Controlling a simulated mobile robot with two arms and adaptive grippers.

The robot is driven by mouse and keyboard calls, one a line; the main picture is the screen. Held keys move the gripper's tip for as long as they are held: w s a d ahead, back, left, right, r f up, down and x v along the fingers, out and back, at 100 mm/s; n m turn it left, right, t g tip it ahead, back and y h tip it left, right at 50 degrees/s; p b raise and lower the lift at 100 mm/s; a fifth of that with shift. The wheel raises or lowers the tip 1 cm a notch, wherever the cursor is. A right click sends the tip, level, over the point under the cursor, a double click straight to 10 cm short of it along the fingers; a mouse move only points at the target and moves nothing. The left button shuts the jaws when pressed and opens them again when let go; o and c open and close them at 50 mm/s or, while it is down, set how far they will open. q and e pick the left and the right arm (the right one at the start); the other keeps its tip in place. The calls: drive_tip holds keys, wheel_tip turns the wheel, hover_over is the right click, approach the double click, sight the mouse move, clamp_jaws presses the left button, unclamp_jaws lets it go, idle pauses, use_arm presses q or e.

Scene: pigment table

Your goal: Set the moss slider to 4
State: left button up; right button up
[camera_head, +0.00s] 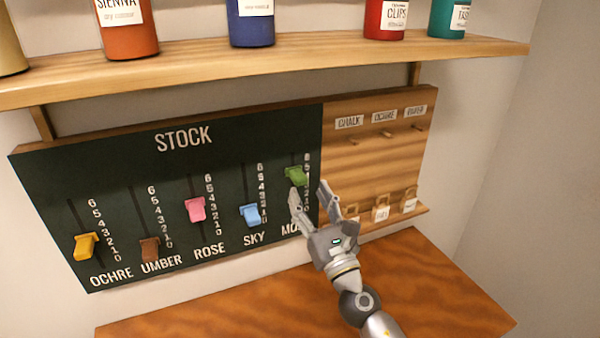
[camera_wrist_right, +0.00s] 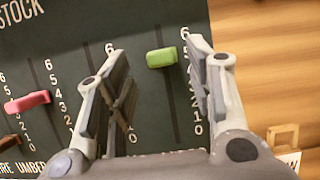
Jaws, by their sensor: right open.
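The moss slider has a green handle (camera_head: 296,174) on the rightmost track of the dark STOCK board (camera_head: 235,160). The handle sits in the upper part of its scale, around 4 to 5; the exact mark is hard to read. My right gripper (camera_head: 309,190) is open in front of the lower moss track, its fingers pointing up at the board. In the right wrist view the green handle (camera_wrist_right: 161,57) lies between the two spread fingertips (camera_wrist_right: 158,50), with clear gaps on both sides. The gripper partly hides the MOSS label. My left gripper is not in view.
Beside it stands the blue sky slider (camera_head: 250,215), low on its track. The pink rose (camera_head: 196,209), brown umber (camera_head: 150,249) and yellow ochre (camera_head: 86,246) sliders are further left. A wooden shelf (camera_head: 270,62) with jars overhangs the board. Pegs and small tags are at right.

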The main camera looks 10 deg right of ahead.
sight(303, 184)
drive_tip(key=x, duration=0.3)
drive_tip(key=shift+w+a, duration=0.1)
drive_tip(key=shift+w, duration=0.25)
drive_tip(key=shift+p+x, duration=0.35)
drive_tip(key=shift+x, duration=0.7)
drive_tip(key=shift+w+f, duration=0.1)
drive_tip(key=shift+c, duration=1.7)
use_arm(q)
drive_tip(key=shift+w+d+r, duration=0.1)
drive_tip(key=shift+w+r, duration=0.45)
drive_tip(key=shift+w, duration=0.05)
use_arm(e)
clamp_jaws()
